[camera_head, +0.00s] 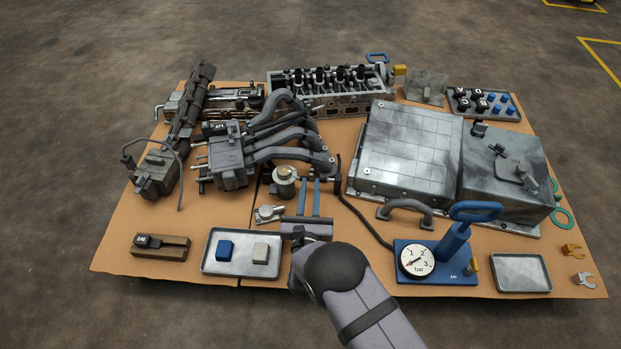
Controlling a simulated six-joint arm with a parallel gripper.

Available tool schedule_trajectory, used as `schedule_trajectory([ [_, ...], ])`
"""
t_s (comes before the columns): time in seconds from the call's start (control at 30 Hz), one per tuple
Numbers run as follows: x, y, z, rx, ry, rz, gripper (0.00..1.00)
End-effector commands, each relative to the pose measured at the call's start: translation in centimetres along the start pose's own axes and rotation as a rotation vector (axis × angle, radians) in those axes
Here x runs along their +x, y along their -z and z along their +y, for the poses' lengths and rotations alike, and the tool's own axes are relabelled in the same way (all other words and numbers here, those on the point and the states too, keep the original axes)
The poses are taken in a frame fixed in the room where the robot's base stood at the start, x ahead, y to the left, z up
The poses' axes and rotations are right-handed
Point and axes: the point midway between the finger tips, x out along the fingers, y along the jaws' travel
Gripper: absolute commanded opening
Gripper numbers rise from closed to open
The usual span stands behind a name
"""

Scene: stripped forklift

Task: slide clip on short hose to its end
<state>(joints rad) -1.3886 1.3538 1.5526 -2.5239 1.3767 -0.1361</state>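My gripper (309,187) is in the middle of the board, its two blue fingers pointing away from me. The fingers stand apart with a narrow gap between them. Small dark parts (331,178) lie at the fingertips, and I cannot tell whether the fingers touch or grip any of them. A thin black hose (368,227) runs from just right of the fingertips down to the blue pump. A short grey curved hose (407,205) lies to the right of my gripper, in front of the large metal box. No clip can be made out clearly at this size.
A round metal housing (285,174) stands close left of the fingertips, with a manifold (229,150) behind it. The blue gauge pump (456,250) is right of my arm. A tray (214,267) with two blocks lies left of my wrist. The large metal box (408,148) is at right.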

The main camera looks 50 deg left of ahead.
Motion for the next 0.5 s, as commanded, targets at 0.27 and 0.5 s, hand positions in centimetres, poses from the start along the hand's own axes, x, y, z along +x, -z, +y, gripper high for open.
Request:
schedule_trajectory([
  [0.27,-3.6,-0.2,0.1,0.0,-0.002,0.001,0.17],
  [0.5,-4.5,-0.1,0.0,0.0,-0.001,-0.001,0.17],
])
